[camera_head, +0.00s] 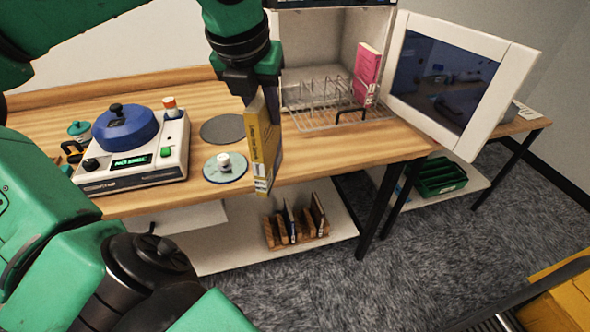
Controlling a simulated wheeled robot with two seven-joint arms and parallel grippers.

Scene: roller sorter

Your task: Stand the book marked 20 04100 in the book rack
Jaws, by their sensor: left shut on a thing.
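My left gripper (256,90) is shut on a yellow book (262,147). It holds the book upright by its top end, in front of the bench's front edge. The book has dark lettering and a white label low on its spine; the label is too small to read. A wire rack (322,103) with upright dividers stands on the bench, right of and behind the book. A pink book (367,72) stands at its right end. A wooden slotted rack (294,234) with several thin dark books or boards sits on the lower shelf. My right gripper is not in view.
A device with a blue round lid (126,128) stands on the bench at left. A green crate (439,176) is below right.

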